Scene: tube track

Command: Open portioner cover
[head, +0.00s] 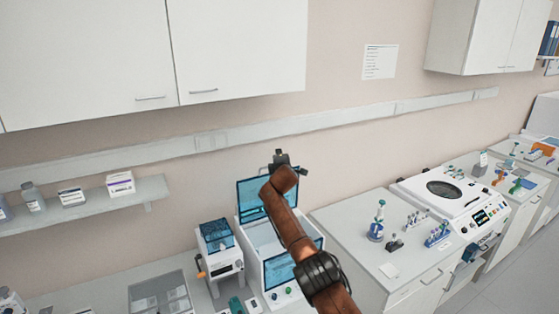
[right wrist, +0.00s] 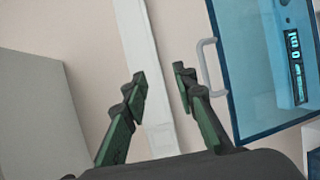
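The portioner (head: 262,238) is a white box with a lit screen at its front, low in the middle of the head view. Its blue see-through cover (head: 252,199) stands raised at the back, partly hidden by my right arm. In the right wrist view, the cover (right wrist: 248,100) fills the right side, with a pale handle (right wrist: 209,68) on its near edge. My right gripper (head: 280,158) is at the cover's upper edge. In the right wrist view its fingers (right wrist: 160,76) are apart and empty, with the handle just right of them, not between them. My left gripper is out of view.
A smaller white device (head: 220,250) stands left of the portioner. A bench (head: 345,222) on the right holds a tube rack (head: 437,236) and a centrifuge-like machine (head: 455,195). A shelf (head: 85,213) and wall cabinets (head: 235,50) are above; open air surrounds the gripper.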

